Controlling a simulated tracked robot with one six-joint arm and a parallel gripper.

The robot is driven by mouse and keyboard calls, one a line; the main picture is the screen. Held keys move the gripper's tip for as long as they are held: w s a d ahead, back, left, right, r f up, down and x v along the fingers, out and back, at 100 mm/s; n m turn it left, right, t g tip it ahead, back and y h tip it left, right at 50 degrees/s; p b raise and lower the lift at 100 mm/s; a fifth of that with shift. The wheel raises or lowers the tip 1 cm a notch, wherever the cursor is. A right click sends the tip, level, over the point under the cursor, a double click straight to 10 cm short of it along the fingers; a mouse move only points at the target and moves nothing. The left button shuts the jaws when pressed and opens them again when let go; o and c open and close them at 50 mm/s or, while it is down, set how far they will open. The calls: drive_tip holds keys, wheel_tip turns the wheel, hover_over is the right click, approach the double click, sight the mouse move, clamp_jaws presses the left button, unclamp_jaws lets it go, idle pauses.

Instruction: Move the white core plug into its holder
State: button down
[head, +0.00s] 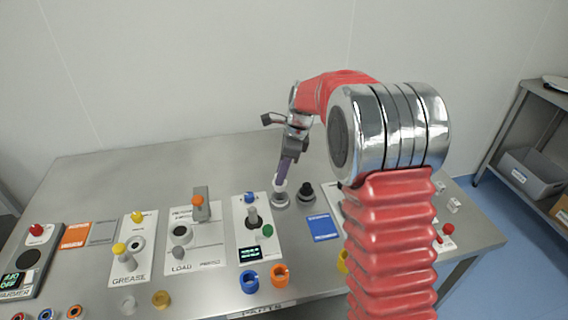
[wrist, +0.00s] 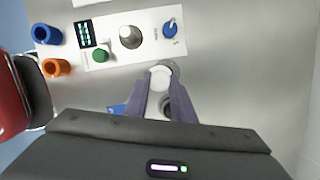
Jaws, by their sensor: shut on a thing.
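The white core plug (head: 280,187) is between the fingertips of my gripper (head: 283,176), which points down over the table. In the wrist view the plug (wrist: 160,77) shows as a white round top between the two purple fingers (wrist: 161,88), which are shut on it. A round grey holder (head: 279,199) is directly below the plug in the head view. In the wrist view the holder's grey rim (wrist: 173,68) shows just behind and right of the plug. I cannot tell whether the plug touches the holder or is a little above it.
A black round holder (head: 305,190) stands close to the right, with a blue pad (head: 322,227) in front. A white panel (head: 241,240) with knobs and a display is to the left. Orange (head: 279,275) and blue (head: 249,281) rings stand near the front. The table behind is clear.

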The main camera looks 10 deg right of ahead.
drive_tip(key=m, duration=0.2)
drive_tip(key=w+r+m, duration=0.1)
drive_tip(key=m, duration=0.1)
drive_tip(key=w+m+t, duration=0.1)
drive_tip(key=shift+d+r+m+h, duration=0.2)
drive_tip(key=shift+r+m+h, duration=0.1)
drive_tip(key=shift+r+m, duration=0.1)
drive_tip(key=shift+m, duration=0.4)
drive_tip(key=shift+a+m+t, duration=0.1)
drive_tip(key=shift+m+t, duration=0.2)
drive_tip(key=shift+f, duration=2.85)
drive_tip(key=shift+s+f, duration=0.1)
drive_tip(key=shift+f, duration=2)
idle(0.5)
